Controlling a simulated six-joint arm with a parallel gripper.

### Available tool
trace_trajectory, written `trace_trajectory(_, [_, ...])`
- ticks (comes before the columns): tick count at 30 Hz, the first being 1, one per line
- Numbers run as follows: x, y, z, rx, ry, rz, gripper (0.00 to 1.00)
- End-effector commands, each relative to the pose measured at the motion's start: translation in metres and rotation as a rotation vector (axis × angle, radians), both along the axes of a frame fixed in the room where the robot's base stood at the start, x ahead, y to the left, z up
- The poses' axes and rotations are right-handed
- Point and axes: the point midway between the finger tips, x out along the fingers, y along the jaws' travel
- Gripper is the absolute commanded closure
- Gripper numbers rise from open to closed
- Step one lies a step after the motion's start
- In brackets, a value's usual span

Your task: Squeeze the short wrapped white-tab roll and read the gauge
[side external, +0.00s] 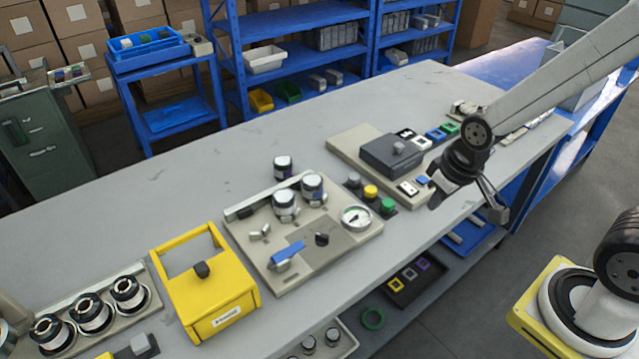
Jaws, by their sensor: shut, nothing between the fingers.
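A round white-faced gauge (356,216) sits at the right of a beige panel (340,255) on the bench; its reading is too small to make out. Two silver-and-dark rolls, a rear one (312,187) and a front one (286,203), stand upright on the panel. A smaller dark roll with a light top (283,167) stands just behind it. I cannot tell which roll is the short wrapped white-tab one. My gripper (495,212) is shut and empty, near the bench's front edge at right, well apart from the rolls and gauge.
The panel also carries a blue lever (287,254). Grey, yellow and green buttons (371,191) and a dark grey box (392,154) lie toward my gripper. The bench's back is clear.

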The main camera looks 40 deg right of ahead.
Motion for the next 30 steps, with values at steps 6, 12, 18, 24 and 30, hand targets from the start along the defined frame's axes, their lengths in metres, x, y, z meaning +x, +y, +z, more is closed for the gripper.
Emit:
trace_trajectory(6, [0.000, 0.000, 0.000, 0.000, 0.000, 0.002, 1.00])
trace_trajectory(12, [0.003, 0.003, 0.000, -0.010, 0.002, 0.053, 1.00])
trace_trajectory(18, [0.010, 0.013, 0.000, -0.043, 0.008, 0.211, 1.00])
trace_trajectory(24, [0.022, 0.028, -0.001, -0.095, 0.015, 0.469, 1.00])
trace_trajectory(30, [0.033, 0.047, -0.002, -0.152, 0.021, 0.757, 1.00])
